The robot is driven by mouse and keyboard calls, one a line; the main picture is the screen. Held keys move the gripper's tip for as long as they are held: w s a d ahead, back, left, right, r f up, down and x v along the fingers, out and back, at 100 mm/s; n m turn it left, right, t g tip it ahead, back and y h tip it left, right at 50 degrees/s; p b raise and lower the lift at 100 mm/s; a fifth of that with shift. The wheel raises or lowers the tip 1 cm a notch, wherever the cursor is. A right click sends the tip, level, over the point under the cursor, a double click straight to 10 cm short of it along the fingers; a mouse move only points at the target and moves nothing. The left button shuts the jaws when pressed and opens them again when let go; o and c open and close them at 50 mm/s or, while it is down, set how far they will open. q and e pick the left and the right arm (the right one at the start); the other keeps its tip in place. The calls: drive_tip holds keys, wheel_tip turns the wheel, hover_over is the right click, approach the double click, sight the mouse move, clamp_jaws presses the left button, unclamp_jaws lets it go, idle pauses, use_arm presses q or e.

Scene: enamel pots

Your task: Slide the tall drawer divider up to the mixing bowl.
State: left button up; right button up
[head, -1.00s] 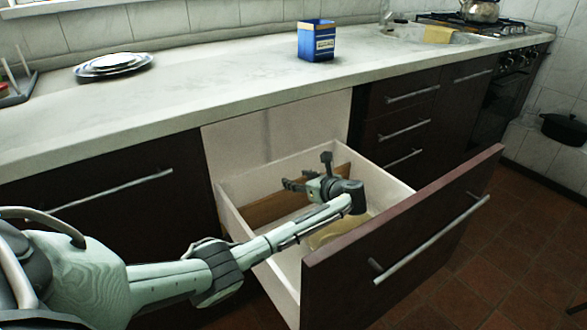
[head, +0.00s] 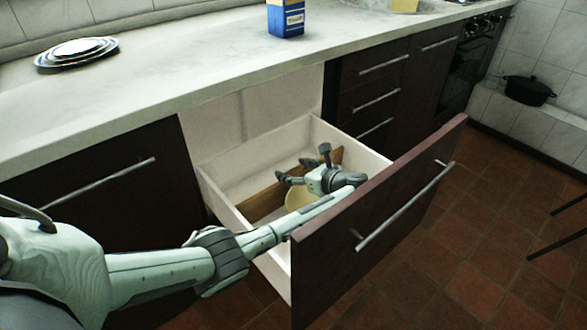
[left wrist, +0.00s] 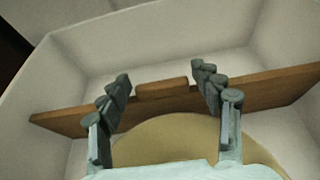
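The tall drawer divider (head: 262,200) is a brown wooden board standing across the inside of the open drawer. In the left wrist view the divider (left wrist: 70,118) runs side to side, with a raised tab at its middle. The mixing bowl (head: 297,203) is pale yellow and sits between divider and drawer front, partly behind my arm. In the left wrist view the bowl (left wrist: 180,135) lies close to the board; a gap cannot be judged. My left gripper (head: 303,163) is open, its fingers (left wrist: 161,76) on either side of the tab; contact is unclear. My right gripper is out of view.
The drawer (head: 390,215) has white inner walls and a dark front panel with a bar handle. The worktop (head: 190,85) above holds a blue box (head: 286,18) and stacked plates (head: 78,50). Free drawer floor lies behind the divider.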

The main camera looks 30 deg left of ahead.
use_arm(q)
drive_tip(key=shift+o, duration=0.2)
drive_tip(key=shift+r, duration=0.1)
wheel_tip(320, 180, up, 10)
idle(0.4)
idle(0.4)
